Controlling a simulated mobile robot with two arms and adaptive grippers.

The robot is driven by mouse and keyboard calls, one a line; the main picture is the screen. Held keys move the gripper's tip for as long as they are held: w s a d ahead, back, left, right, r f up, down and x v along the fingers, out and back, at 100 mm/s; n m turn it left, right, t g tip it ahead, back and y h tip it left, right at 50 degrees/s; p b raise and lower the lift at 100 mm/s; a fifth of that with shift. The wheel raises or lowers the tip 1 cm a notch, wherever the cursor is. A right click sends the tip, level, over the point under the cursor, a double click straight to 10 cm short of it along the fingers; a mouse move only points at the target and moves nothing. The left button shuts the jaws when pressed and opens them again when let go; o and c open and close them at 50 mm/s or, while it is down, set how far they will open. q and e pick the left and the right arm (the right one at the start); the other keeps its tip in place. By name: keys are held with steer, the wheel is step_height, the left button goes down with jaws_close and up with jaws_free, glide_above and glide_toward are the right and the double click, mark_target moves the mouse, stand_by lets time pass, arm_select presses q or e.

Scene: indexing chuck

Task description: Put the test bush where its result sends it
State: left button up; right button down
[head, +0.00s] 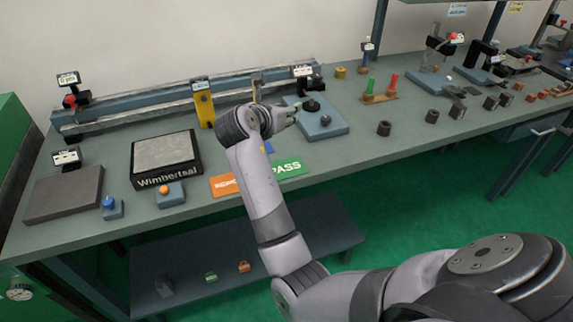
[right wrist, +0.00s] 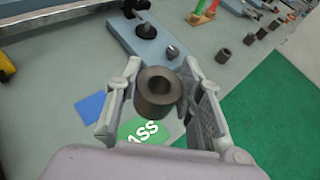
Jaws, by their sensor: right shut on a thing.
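My right gripper (head: 288,118) is over the bench by the blue base plate (head: 318,121) with a dark round hub. In the right wrist view the right gripper (right wrist: 160,78) is shut on a dark grey hollow bush (right wrist: 155,106), its bore facing up, held above the bench. The green PASS card (head: 287,168) lies in front of the plate; it also shows partly below the bush in the right wrist view (right wrist: 140,130). An orange card (head: 224,185) lies left of it. A blue card (right wrist: 91,106) is partly hidden by the arm in the head view. My left gripper is out of view.
Several similar dark bushes (head: 384,128) stand along the bench to the right. A wooden stand (head: 378,98) holds green and red pegs. A Wimbertsal surface block (head: 165,158) and a long rail fixture (head: 150,105) occupy the left.

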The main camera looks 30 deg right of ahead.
glide_above(285, 168)
step_height(285, 168, down, 12)
step_height(285, 168, down, 4)
steer(key=shift+f, duration=0.1)
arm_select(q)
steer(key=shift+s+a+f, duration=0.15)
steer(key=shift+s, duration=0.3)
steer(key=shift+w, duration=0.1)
arm_select(e)
steer(key=c, duration=1.1)
jaws_free()
steer(key=shift+f, duration=0.15)
